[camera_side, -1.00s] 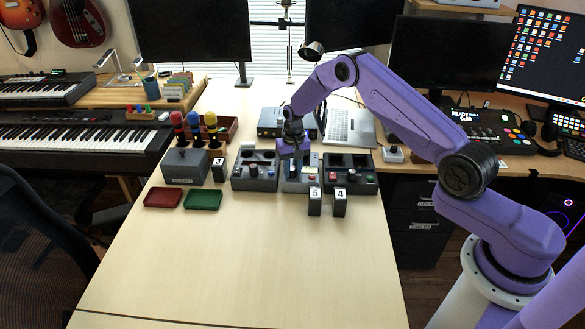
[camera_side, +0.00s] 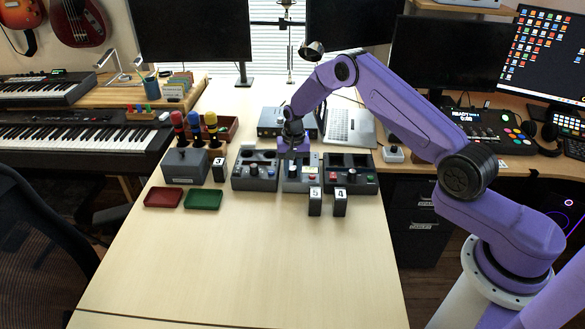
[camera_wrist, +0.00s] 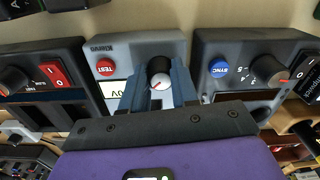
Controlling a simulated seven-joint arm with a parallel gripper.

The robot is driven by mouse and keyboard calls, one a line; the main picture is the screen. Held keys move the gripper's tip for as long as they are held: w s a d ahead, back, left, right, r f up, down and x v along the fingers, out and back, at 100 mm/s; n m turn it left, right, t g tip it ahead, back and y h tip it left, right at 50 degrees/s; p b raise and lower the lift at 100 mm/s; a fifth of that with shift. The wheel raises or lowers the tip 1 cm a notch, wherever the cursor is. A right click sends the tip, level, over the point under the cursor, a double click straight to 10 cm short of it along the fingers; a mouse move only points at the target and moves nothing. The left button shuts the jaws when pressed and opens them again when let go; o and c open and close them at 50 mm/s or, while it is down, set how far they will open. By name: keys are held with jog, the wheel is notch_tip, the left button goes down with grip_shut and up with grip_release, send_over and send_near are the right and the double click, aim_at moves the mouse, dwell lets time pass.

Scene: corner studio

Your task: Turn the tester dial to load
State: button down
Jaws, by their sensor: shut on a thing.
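The tester (camera_side: 303,186) is the middle one of the grey boxes in the side view. In the wrist view the tester (camera_wrist: 128,50) has a red TEST button (camera_wrist: 106,67) and a pale label panel, partly covered. Its dial (camera_wrist: 160,67) is a black knob with a pale cap and a small red mark. My gripper (camera_side: 292,169) points down over the tester. In the wrist view its two blue-grey fingers (camera_wrist: 159,88) are shut on the dial, one at each side. The dial's position markings are hidden, so I cannot tell its setting.
Grey boxes with controls (camera_side: 254,182) (camera_side: 350,183) stand close on both sides of the tester. Blocks marked 5 (camera_side: 315,207) and 4 (camera_side: 340,208) stand in front. Red (camera_side: 164,197) and green (camera_side: 203,199) trays lie at left. The table's front is clear.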

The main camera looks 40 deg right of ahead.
aim_at(294, 169)
jog(key=c, duration=0.8)
grip_release()
jog(key=shift+c, duration=0.2)
notch_tip(294, 169, up, 18)
jog(key=shift+d+f, duration=0.15)
jog(key=shift+f, duration=0.1)
jog(key=shift+s, duration=0.1)
